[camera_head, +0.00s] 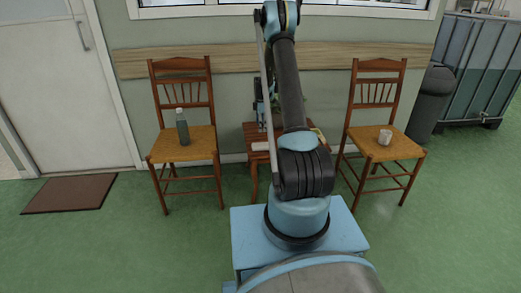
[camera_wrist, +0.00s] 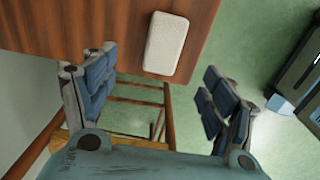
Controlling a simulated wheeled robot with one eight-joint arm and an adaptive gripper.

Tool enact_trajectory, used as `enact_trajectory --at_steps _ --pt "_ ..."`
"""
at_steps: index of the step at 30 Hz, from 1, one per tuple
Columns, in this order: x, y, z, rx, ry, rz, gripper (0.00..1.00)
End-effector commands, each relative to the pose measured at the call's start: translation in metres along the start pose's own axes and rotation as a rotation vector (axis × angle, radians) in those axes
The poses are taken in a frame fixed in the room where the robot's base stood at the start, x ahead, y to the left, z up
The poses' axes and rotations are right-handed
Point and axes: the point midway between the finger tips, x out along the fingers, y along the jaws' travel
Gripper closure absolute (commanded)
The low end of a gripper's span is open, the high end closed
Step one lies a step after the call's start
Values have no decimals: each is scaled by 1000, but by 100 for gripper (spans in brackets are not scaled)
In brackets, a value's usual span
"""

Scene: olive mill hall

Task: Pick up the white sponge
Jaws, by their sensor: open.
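The white sponge (camera_wrist: 166,44) lies flat on a brown wooden table top (camera_wrist: 100,22), close to its edge, in the wrist view. My gripper (camera_wrist: 160,78) is open, its blue-padded fingers spread wide apart. The sponge is ahead of the fingers, roughly midway between them, and nothing is held. In the head view, a pale flat block (camera_head: 262,146), which looks like the sponge, lies at the front left of the small table (camera_head: 253,132). My arm hides much of that table.
A chair with a bottle (camera_head: 183,127) stands left of the table. A chair with a white cup (camera_head: 385,137) stands to its right. A dark bin (camera_head: 431,100) is farther right. A brown mat (camera_head: 69,194) lies by the door. Green floor in front is open.

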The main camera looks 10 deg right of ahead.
Motion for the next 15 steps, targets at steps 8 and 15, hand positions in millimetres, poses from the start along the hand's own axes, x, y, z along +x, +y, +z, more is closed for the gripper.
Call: enact_trajectory --at_steps 8,15 --pt "49 0 0 0 0 0 22" --pt "72 0 0 1 0 0 22"
